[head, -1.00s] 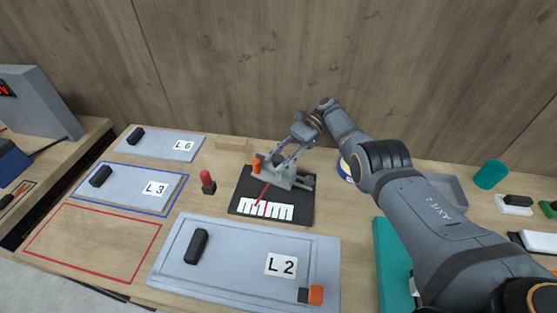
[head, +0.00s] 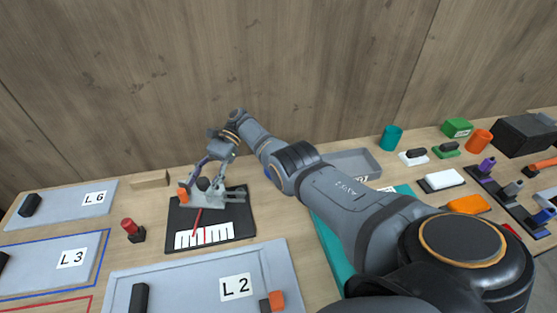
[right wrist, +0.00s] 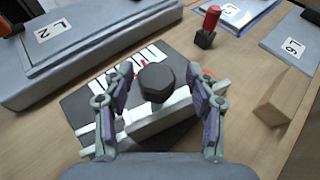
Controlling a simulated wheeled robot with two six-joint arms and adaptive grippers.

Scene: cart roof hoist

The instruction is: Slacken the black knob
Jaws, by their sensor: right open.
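The black knob (right wrist: 157,82) stands up from a grey bracket on a black plate (head: 246,222) with a white scale and a red pointer. In the head view the knob (head: 203,184) shows small and partly behind my gripper. My right gripper (head: 206,171) is over the bracket. In the right wrist view its two open fingers (right wrist: 160,88) stand on either side of the knob, with visible gaps to it. An orange piece (head: 183,195) stands at the bracket's left end. My left gripper is not in view.
A red-topped post (head: 130,228) stands left of the plate, and a wooden block (head: 150,179) lies behind it. Grey panel L2 (head: 190,281) lies in front. A teal mat (head: 328,246), a grey tray (head: 362,160) and several small parts lie to the right.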

